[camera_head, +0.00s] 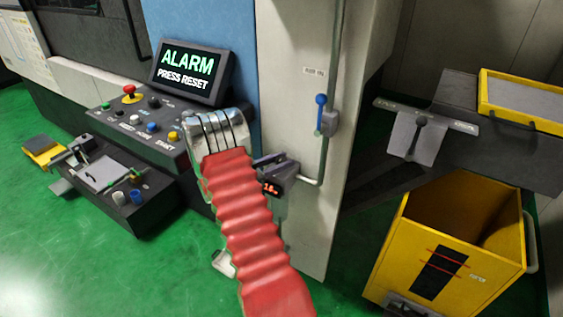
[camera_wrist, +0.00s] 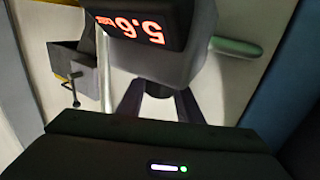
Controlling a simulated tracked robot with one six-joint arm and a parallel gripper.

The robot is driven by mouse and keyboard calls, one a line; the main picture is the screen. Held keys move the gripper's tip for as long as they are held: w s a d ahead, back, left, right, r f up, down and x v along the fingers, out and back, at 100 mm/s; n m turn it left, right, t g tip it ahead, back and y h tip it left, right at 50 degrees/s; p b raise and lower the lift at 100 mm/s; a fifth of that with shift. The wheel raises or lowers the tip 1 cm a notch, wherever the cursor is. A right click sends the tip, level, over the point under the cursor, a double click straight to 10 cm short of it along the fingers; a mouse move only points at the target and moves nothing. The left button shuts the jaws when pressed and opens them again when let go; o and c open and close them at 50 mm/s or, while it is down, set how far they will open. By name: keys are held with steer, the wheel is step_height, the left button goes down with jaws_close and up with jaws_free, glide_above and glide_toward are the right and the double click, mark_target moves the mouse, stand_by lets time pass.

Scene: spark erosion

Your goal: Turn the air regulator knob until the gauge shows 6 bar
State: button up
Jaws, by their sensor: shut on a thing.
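The air regulator is a grey block (camera_wrist: 185,62) on a pipe at the column. Its red-lit digital gauge (camera_wrist: 140,22) appears upside down in the wrist view and seems to read 5.6 bar. In the head view the gauge (camera_head: 271,188) is small and its first digit is unclear. The dark regulator knob (camera_wrist: 158,90) sits under the block. My gripper (camera_wrist: 158,100) has one finger on each side of the knob and is shut on it. In the head view my red-sleeved arm partly hides the regulator, and the knob cannot be made out there.
An alarm screen (camera_head: 190,72) reads "ALARM PRESS RESET" above a button console (camera_head: 130,120). A blue-handled valve (camera_head: 321,108) is on the column's pipe. A yellow bin (camera_head: 400,235) stands at right, below a bench with a yellow tray (camera_head: 520,115). Green floor is open at lower left.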

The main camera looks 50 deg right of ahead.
steer(key=shift+w+r, duration=0.1)
steer(key=o, duration=1)
steer(key=shift+o, duration=0.2)
steer(key=shift+t, duration=0.3)
steer(key=shift+n+t+h, duration=0.6)
steer(key=shift+n+t, duration=1.5)
steer(key=shift+t, duration=0.8)
steer(key=shift+n+t+y, duration=0.35)
steer(key=shift+n+t, duration=0.8)
steer(key=shift+t, duration=0.6)
steer(key=shift+n+t+y, duration=0.35)
steer(key=shift+n+t, duration=0.8)
steer(key=shift+t, duration=0.9)
steer(key=shift+n+t+y, duration=1.9)
steer(key=shift+n+t, duration=0.3)
steer(key=shift+t, duration=0.4)
steer(key=shift+n+t+y, duration=0.95)
steer(key=shift+n+y, duration=0.2)
steer(key=shift+y, duration=0.35)
steer(key=shift+n+t+y, duration=0.95)
steer(key=shift+n+y, duration=0.2)
steer(key=shift+y, duration=0.35)
